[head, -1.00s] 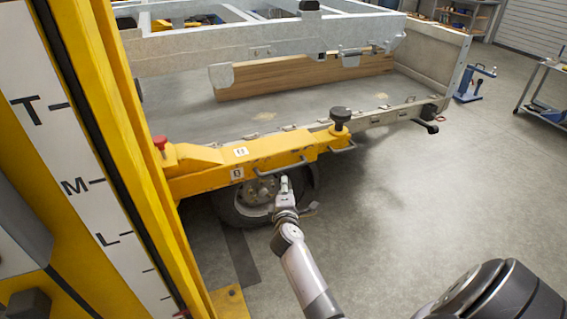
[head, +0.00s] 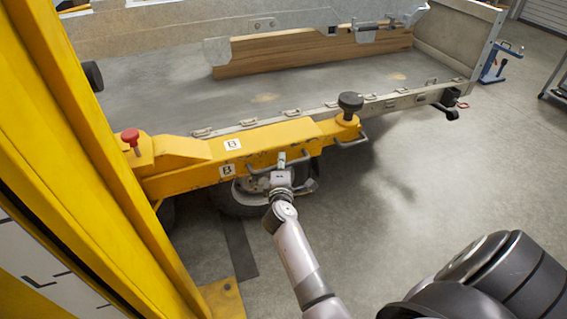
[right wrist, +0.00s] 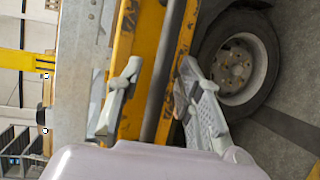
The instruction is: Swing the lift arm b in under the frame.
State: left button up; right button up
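Lift arm b (head: 275,141) is a yellow bar with white "B" labels, reaching right from the yellow post. It lies along the near side of the trailer frame (head: 290,117). Its black round pad (head: 350,103) stands at its right end, beside the frame's side rail. A grey handle bar (head: 262,166) runs along the lift arm's near side. My right gripper (head: 281,162) is at this handle. In the right wrist view its fingers (right wrist: 160,98) are apart, with the grey handle bar (right wrist: 166,75) between them. I cannot tell whether they touch it. My left gripper is not in view.
A wheel (right wrist: 238,68) sits just below the lift arm, close to my right gripper. The yellow post (head: 90,130) fills the left. A red knob (head: 130,136) is near the lift arm's root. The floor (head: 400,200) to the right is clear.

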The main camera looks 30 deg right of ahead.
grip_shut()
dwell(0.3)
dwell(0.6)
